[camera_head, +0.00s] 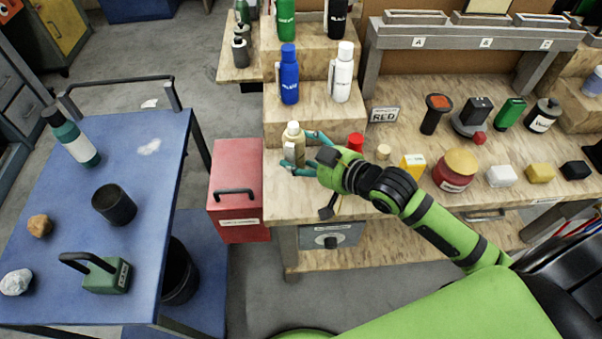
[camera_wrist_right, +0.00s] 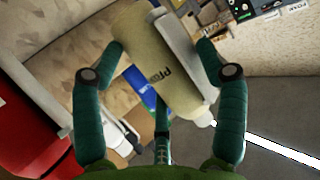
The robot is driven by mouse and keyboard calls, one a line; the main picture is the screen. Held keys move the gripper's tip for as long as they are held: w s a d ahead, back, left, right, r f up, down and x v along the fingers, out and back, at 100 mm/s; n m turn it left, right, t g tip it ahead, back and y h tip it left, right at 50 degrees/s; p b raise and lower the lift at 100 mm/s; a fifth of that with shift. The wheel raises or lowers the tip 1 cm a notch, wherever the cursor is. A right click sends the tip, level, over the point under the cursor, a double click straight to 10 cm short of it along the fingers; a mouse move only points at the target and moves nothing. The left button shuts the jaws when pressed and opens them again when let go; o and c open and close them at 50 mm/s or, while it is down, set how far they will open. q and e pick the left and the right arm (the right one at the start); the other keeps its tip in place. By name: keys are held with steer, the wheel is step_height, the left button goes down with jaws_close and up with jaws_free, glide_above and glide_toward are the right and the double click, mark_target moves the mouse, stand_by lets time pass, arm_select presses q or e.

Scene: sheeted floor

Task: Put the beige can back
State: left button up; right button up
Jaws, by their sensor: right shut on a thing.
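The beige can (camera_head: 293,139) is upright at the left front of the wooden workbench (camera_head: 330,205), just in front of the stepped wooden shelf. My right gripper (camera_head: 300,152) is around it, with its teal fingers shut on the can. Blue (camera_head: 289,75) and white (camera_head: 342,72) cans stand on the step behind, and green (camera_head: 286,20) and black (camera_head: 337,18) cans stand higher up. My left gripper is not in view.
A red cabinet (camera_head: 238,180) stands left of the bench. A blue cart (camera_head: 150,215) holds a bottle, a dark cup and a green weight.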

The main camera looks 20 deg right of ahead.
steer(key=shift+f, duration=2.95)
steer(key=shift+f, duration=0.1)
steer(key=o, duration=0.7)
steer(key=shift+o, duration=0.2)
steer(key=v, duration=1.2)
steer(key=shift+b, duration=0.35)
